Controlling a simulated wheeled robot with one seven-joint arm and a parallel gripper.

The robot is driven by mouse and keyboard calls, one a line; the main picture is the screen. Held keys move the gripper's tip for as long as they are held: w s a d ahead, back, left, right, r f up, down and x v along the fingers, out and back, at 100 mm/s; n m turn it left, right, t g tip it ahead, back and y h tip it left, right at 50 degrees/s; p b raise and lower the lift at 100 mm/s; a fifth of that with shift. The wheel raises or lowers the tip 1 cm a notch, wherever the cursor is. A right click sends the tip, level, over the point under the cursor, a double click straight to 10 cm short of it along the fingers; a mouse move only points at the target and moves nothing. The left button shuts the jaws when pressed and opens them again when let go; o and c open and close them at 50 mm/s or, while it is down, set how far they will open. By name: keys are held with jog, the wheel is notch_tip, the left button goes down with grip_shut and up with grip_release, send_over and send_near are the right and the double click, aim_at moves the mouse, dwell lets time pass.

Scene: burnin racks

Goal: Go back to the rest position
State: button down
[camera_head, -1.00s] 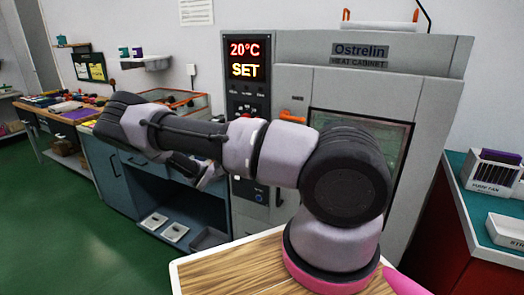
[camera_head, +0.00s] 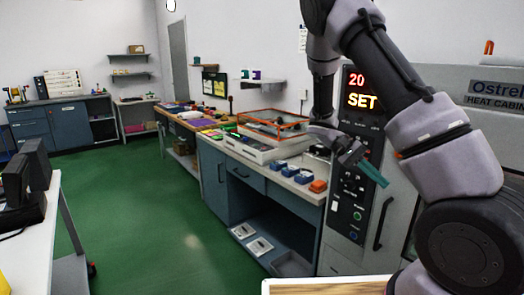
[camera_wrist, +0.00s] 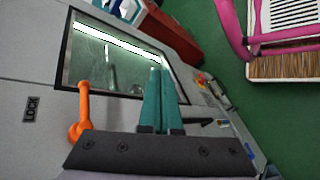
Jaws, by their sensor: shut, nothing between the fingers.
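My gripper (camera_head: 368,168) hangs in front of the heat cabinet's control panel in the head view, with my arm folded up and over from the right. In the wrist view its two teal fingers (camera_wrist: 160,98) lie side by side, shut and empty. The heat cabinet (camera_head: 470,95) stands at the right, partly hidden by my arm. Its display (camera_head: 366,101) reads SET. In the wrist view the cabinet window (camera_wrist: 112,60) and an orange handle (camera_wrist: 80,110) beside the LOCK label show behind the fingers.
A blue bench (camera_head: 214,180) with a wire-edged tray (camera_head: 272,125) and small blue boxes (camera_head: 290,170) stands left of the cabinet. A white table (camera_head: 45,240) with black devices is at the left edge. Green floor (camera_head: 150,220) lies clear between them.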

jog(key=s+a+r+t+y, duration=0.2)
jog(key=r+t, duration=0.3)
jog(key=r, duration=0.3)
jog(key=s+a+r+m+t+y, duration=0.1)
jog(key=s+a+r+t+y, duration=0.2)
jog(key=s+r+t+y, duration=0.2)
jog(key=s+a+r+t+y, duration=0.3)
jog(key=s+r+t, duration=0.1)
jog(key=r, duration=0.7)
jog(key=shift+s+a+r+t+y, duration=0.2)
jog(key=shift+s+r+t+y, duration=0.1)
jog(key=shift+t, duration=0.5)
